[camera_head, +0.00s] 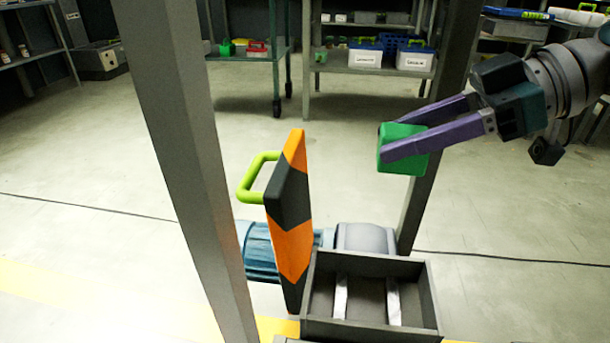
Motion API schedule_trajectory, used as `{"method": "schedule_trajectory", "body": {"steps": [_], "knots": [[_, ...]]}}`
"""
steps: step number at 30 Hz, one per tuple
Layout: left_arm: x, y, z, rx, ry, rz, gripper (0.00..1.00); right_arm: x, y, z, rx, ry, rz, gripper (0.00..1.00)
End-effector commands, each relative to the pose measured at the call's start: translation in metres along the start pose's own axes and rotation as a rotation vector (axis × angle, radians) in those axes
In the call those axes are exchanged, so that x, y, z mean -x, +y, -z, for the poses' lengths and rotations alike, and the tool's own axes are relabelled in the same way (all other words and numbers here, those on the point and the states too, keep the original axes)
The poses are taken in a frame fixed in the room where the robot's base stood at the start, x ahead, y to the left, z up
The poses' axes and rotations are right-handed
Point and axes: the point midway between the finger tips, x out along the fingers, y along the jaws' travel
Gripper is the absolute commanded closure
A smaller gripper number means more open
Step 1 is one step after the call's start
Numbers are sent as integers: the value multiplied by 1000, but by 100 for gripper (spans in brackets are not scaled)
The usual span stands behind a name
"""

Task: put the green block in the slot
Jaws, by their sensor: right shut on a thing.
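The green block (390,160) is in the air at the upper right, between the purple fingers of my right gripper (405,142). The gripper comes in from the right and is shut on it. Below stands a dark grey open-topped box (428,295) with two light strips inside; it may be the slot, but I cannot tell for sure. The block is above and beyond the box, apart from it. My left gripper is not in the view.
An orange and black striped panel (292,245) with a green handle (248,178) stands upright left of the box. A grey post (185,150) rises on the left and another (420,200) behind the block. A teal and grey motor (262,252) lies behind the panel. Shelves with containers (365,55) line the back.

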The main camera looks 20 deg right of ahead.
Motion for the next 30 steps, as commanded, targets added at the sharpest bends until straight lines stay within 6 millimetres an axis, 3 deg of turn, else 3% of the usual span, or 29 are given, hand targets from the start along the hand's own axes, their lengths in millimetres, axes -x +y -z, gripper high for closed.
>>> {"method": "schedule_trajectory", "body": {"steps": [1,4,7,14,24,30], "knots": [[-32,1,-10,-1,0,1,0,-18,4,-34,1,1,1,100],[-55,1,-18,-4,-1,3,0,-34,8,-63,5,1,6,100],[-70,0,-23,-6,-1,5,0,-44,10,-83,8,1,12,100],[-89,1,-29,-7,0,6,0,-57,13,-109,10,1,18,100],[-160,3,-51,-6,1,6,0,-105,13,-196,8,1,19,100],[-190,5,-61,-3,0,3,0,-125,13,-232,9,2,19,100]]}}
